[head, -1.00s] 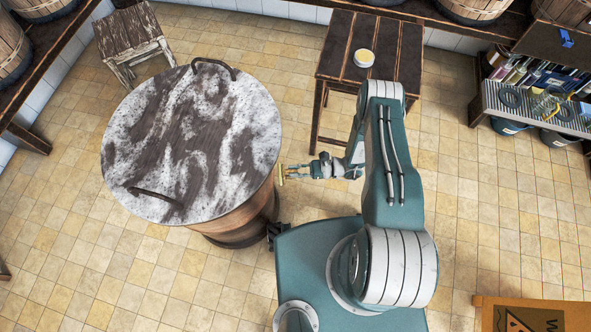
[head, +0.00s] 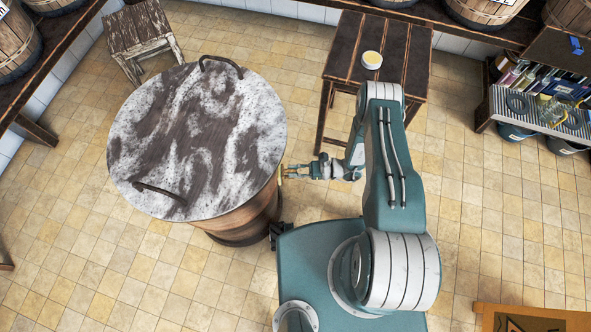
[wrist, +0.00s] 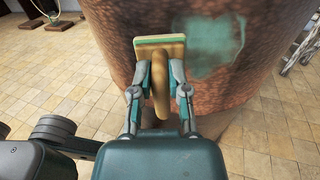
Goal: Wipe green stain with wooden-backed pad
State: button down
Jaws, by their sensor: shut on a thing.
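A large round copper-brown vessel (head: 246,216) with a marbled grey-and-white lid (head: 200,140) stands left of my arm. Its curved side (wrist: 118,14) fills the top of the wrist view. A pale green stain (wrist: 215,55) is on that side, just right of the pad. My gripper (wrist: 161,88) is shut on the tan handle of the wooden-backed pad (wrist: 151,43). The pad is upright, its back towards me and a thin green layer on its far side. It is close to the vessel; I cannot tell whether it touches. In the head view my gripper (head: 288,172) is at the vessel's right side.
A dark slatted table (head: 400,60) with a small yellow-topped round tin (head: 371,60) stands behind my arm. A worn stool (head: 143,32) stands behind the vessel. A rack (head: 545,105) is at the right. The tiled floor between is clear.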

jog(key=shift+w, duration=0.1)
jog(key=w, duration=0.9)
jog(key=shift+w+d, duration=0.15)
dwell(0.7)
